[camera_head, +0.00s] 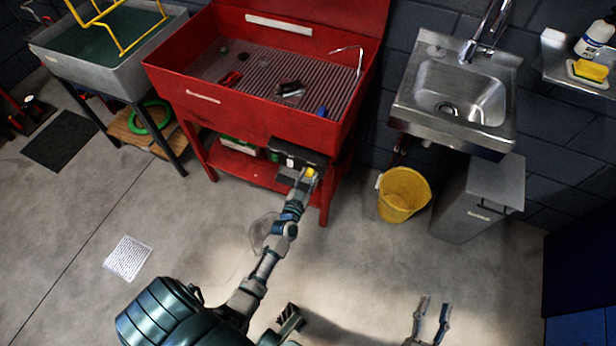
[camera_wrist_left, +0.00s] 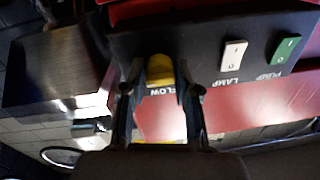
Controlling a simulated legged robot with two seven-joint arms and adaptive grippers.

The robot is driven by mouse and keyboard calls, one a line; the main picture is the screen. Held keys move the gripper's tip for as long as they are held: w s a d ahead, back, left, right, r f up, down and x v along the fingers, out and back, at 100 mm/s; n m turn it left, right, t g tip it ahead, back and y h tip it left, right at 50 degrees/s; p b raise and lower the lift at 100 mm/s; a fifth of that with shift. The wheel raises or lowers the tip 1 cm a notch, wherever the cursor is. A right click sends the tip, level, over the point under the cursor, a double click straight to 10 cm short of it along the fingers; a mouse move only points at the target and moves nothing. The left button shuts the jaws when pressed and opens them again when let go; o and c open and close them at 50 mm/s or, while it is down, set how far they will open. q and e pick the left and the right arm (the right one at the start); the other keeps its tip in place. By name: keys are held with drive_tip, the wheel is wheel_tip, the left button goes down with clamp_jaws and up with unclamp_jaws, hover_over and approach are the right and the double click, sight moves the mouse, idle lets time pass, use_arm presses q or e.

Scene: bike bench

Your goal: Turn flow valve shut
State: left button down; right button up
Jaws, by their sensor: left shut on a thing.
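The yellow flow valve knob (camera_head: 311,172) is on a dark control box (camera_head: 285,153) under the front right of the red wash basin. It shows up close in the left wrist view (camera_wrist_left: 159,68), above a partly covered FLOW label. My left gripper (camera_head: 304,177) is at the box, with its fingers (camera_wrist_left: 159,88) shut on the knob, one on each side. The fingers hide part of the knob. My right gripper (camera_head: 433,306) is low in the head view, open and empty, away from the box.
The lamp switch (camera_wrist_left: 234,55) and green pump switch (camera_wrist_left: 285,48) sit right of the knob in the wrist view. The red basin (camera_head: 230,98) overhangs the box. A yellow bucket (camera_head: 403,196) and grey bin (camera_head: 478,203) stand to the right. The floor in front is mostly clear.

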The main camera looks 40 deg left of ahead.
use_arm(q)
drive_tip(key=shift+d+r+n+p, duration=0.1)
drive_tip(key=shift+n+p, duration=0.45)
drive_tip(key=shift+n, duration=0.35)
drive_tip(key=n+p, duration=0.1)
drive_tip(key=n, duration=0.3)
drive_tip(key=shift+p, duration=0.4)
drive_tip(key=shift+f+n+h, duration=0.1)
drive_tip(key=shift+n+h, duration=0.15)
drive_tip(key=shift+n, duration=2.45)
drive_tip(key=shift+f+n+h, duration=0.1)
drive_tip(key=shift+n+h, duration=0.15)
drive_tip(key=shift+n, duration=2.45)
use_arm(e)
wheel_tip(320, 180, down, 8)
drive_tip(key=s+d+g+h, duration=0.1)
drive_tip(key=s+d+g, duration=0.1)
drive_tip(key=g, duration=0.4)
drive_tip(key=shift+s+g+h, duration=0.15)
drive_tip(key=shift+g+h, duration=0.15)
drive_tip(key=shift+h, duration=0.1)
drive_tip(key=shift+a, duration=0.1)
